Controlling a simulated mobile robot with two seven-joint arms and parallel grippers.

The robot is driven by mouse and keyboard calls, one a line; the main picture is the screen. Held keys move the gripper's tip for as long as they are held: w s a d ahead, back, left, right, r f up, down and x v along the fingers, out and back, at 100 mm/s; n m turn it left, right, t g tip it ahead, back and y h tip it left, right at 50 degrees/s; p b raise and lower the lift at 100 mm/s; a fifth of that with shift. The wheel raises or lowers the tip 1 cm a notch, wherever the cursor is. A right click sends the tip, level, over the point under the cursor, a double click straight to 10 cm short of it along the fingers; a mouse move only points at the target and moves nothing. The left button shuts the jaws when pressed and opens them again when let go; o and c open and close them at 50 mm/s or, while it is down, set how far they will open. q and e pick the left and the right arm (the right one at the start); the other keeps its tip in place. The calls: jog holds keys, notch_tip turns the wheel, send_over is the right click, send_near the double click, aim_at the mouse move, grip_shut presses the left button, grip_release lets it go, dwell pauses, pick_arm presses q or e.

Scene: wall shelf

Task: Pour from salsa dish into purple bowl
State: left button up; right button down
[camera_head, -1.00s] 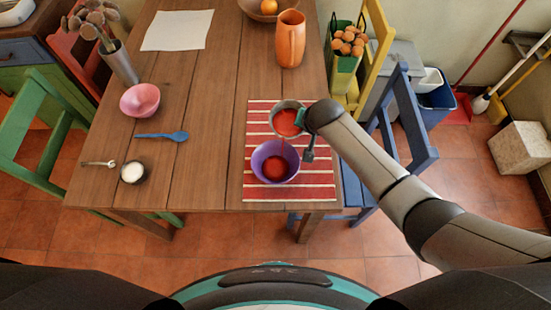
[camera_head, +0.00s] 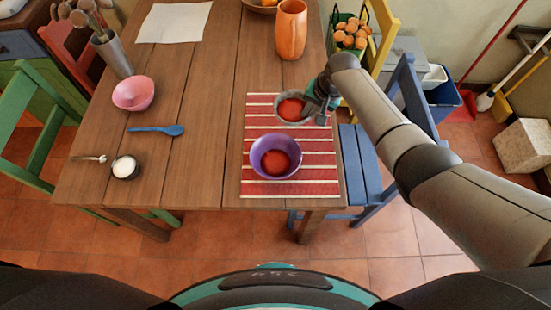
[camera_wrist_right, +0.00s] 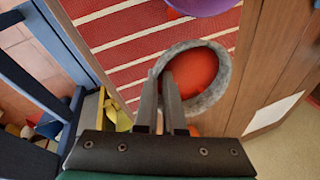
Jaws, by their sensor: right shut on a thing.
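The salsa dish (camera_head: 291,108) is a round grey dish with red salsa inside, at the far part of the striped mat. My right gripper (camera_head: 322,98) is shut on its right rim. The right wrist view shows the two fingers (camera_wrist_right: 160,100) pinching the wall of the dish (camera_wrist_right: 222,82), with the salsa inside. The purple bowl (camera_head: 257,157) stands on the mat nearer to me, with red salsa in its bottom. Its edge also shows at the top of the right wrist view (camera_wrist_right: 200,5). No stream shows between dish and bowl. My left gripper is out of view.
The red-and-white striped mat (camera_head: 320,188) lies on the wooden table (camera_head: 200,150). A pink bowl (camera_head: 133,94), a blue spoon (camera_head: 158,130) and a small dark cup (camera_head: 125,167) are on the left. An orange jug (camera_head: 291,30) stands behind the dish. A blue chair (camera_head: 365,165) is at the right edge.

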jog(key=shift+r, duration=0.1)
jog(key=shift+w+d+f+g+b, duration=0.15)
jog(key=shift+w+f+g+b, duration=0.25)
jog(key=shift+b, duration=0.8)
jog(key=shift+w+d+r+g+y+b, duration=0.1)
jog(key=shift+w+g+y+b, duration=0.25)
jog(key=shift+b, duration=0.5)
